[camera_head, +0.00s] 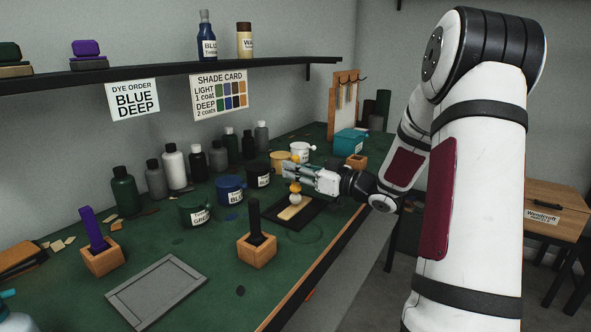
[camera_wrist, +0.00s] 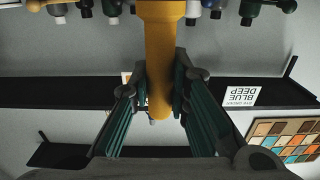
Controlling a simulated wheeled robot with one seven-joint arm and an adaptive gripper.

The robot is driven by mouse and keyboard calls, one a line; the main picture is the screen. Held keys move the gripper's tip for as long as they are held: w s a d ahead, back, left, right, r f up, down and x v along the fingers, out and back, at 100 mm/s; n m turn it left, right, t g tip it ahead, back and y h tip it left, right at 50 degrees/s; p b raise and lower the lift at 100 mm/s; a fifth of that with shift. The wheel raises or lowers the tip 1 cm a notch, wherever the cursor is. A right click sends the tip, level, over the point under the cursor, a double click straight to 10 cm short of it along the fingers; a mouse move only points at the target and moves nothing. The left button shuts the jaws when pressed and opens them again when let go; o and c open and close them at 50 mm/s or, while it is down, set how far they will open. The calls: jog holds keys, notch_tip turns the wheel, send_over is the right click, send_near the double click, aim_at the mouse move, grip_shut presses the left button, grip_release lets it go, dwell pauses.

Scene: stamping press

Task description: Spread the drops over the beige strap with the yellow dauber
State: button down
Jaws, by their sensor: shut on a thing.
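The yellow dauber (camera_head: 295,187) stands about upright in my gripper (camera_head: 291,173), its pale round head pointing down. In the wrist view its yellow handle (camera_wrist: 161,60) runs between the two fingers of my gripper (camera_wrist: 160,80), which are shut on it. The beige strap (camera_head: 289,213) lies on a dark mat (camera_head: 313,216). The dauber's head is over the far end of the strap; I cannot tell whether it touches. Drops on the strap cannot be made out.
Dye pots labelled green (camera_head: 195,209) and blue (camera_head: 231,189) stand left of the mat. A wooden block with a black dauber (camera_head: 256,247) is in front. Bottles line the wall under a shelf (camera_head: 180,73). A grey slab (camera_head: 156,291) lies at the near left.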

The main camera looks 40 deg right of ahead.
aim_at(295, 156)
jog(key=shift+f, duration=0.6)
dwell(2.3)
notch_tip(295, 156, up, 7)
jog(key=p, duration=0.7)
jog(key=shift+r, duration=0.1)
jog(key=shift+w, duration=0.1)
